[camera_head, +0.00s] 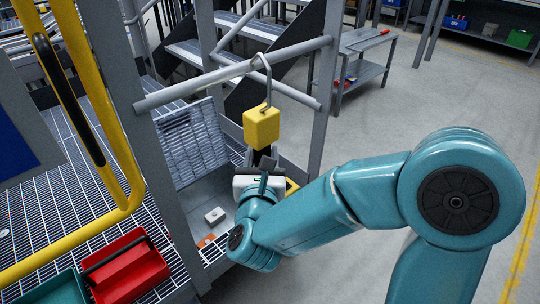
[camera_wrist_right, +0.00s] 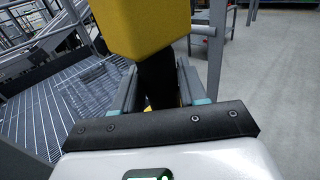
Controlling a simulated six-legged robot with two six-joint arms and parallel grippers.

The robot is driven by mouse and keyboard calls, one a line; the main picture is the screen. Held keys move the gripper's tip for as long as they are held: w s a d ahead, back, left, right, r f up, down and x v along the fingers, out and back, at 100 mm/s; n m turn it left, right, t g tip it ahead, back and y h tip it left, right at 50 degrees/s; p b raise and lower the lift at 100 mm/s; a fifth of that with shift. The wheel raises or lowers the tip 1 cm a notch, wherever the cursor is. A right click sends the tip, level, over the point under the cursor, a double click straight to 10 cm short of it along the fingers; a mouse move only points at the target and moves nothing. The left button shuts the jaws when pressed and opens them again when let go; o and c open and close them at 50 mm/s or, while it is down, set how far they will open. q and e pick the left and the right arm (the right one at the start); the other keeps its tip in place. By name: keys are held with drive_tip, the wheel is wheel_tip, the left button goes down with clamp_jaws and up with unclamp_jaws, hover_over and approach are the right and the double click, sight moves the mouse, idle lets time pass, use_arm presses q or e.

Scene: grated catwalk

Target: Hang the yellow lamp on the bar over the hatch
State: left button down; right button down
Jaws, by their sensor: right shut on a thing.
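The yellow lamp (camera_head: 262,127) is upright in front of the hatch opening (camera_head: 207,190). Its grey wire hook (camera_head: 268,82) rises from the top, and the curved end overlaps the grey bar (camera_head: 225,75) in the head view. I cannot tell whether the hook rests on the bar. My right gripper (camera_head: 264,160) is below the lamp, shut on its dark lower part. In the right wrist view the lamp's yellow body (camera_wrist_right: 143,25) fills the top centre, and its dark stem (camera_wrist_right: 156,80) is between the fingers. The hook and bar contact is outside that view. My left gripper is not seen.
A yellow railing (camera_head: 110,130) stands at the left. A red bin (camera_head: 125,268) and a green bin (camera_head: 52,290) are on the grating. A small pale box (camera_head: 214,215) lies in the hatch. A second rail (camera_head: 292,96) slopes below the bar.

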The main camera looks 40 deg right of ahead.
drive_tip(key=w+p, duration=0.9)
drive_tip(key=w, duration=0.2)
drive_tip(key=f+b, duration=0.1)
drive_tip(key=b, duration=0.1)
drive_tip(key=f+b, duration=0.1)
drive_tip(key=b, duration=0.2)
drive_tip(key=f+b, duration=0.1)
drive_tip(key=b, duration=0.1)
drive_tip(key=shift+s+a+f+b, duration=0.1)
drive_tip(key=shift+a+f+b, duration=0.2)
drive_tip(key=shift+a+f, duration=0.1)
drive_tip(key=c, duration=0.5)
unclamp_jaws()
